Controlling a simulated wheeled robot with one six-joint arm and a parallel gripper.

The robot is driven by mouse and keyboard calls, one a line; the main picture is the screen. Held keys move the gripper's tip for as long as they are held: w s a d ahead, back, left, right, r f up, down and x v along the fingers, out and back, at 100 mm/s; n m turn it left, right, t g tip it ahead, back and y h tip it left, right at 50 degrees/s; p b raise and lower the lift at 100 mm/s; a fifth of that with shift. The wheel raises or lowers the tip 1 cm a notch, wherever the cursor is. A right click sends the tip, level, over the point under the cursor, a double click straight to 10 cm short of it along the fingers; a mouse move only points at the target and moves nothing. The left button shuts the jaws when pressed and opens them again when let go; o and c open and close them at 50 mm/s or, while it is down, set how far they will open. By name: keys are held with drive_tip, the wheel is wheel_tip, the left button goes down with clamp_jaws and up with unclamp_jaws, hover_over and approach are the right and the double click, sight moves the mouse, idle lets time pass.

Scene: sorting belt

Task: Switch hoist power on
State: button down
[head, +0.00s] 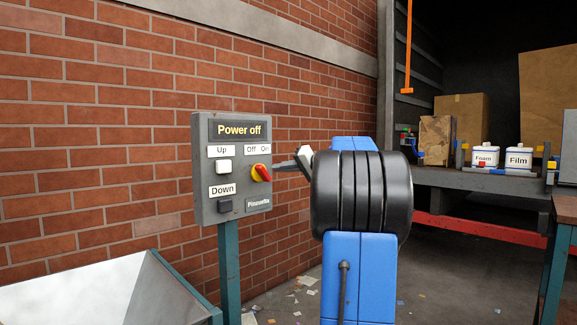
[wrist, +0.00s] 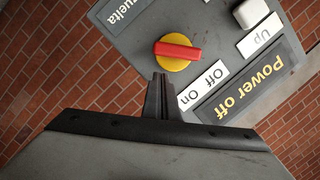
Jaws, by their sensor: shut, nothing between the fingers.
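The grey hoist control panel (head: 232,200) stands on a teal post, and its display (head: 239,129) reads "Power off". A red and yellow rotary switch (head: 261,173) sits below the "Off" and "On" labels. Its red handle (wrist: 180,52) also shows in the wrist view, slanted in the head view toward the "Off" side. My gripper (head: 279,167) is shut and empty, just right of the switch. In the wrist view the closed fingertips (wrist: 160,77) are beside the yellow dial, near its edge. I cannot tell whether they touch it.
A white "Up" button (head: 223,165) and a dark "Down" button (head: 224,205) are left of the switch. A brick wall (head: 90,110) stands behind. A grey bin (head: 100,290) is at lower left. A truck bed (head: 470,180) with boxes and tubs is at right.

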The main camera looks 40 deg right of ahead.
sight(260, 181)
drive_tip(key=shift+a+f, duration=0.8)
drive_tip(key=shift+a, duration=0.05)
drive_tip(key=shift+f+m, duration=0.3)
drive_tip(key=shift+m, duration=0.5)
drive_tip(key=f+m+t, duration=0.1)
drive_tip(key=m, duration=0.3)
drive_tip(key=a+f+m+t, duration=0.1)
drive_tip(key=m, duration=0.3)
drive_tip(key=a+f+m+t+y, duration=0.1)
drive_tip(key=m, duration=0.2)
drive_tip(key=shift+f+m, duration=0.15)
drive_tip(key=shift+m, duration=0.25)
drive_tip(key=shift+a+m, duration=0.2)
drive_tip(key=shift+m, duration=0.4)
drive_tip(key=shift+a, duration=0.1)
drive_tip(key=shift+a+f, duration=0.1)
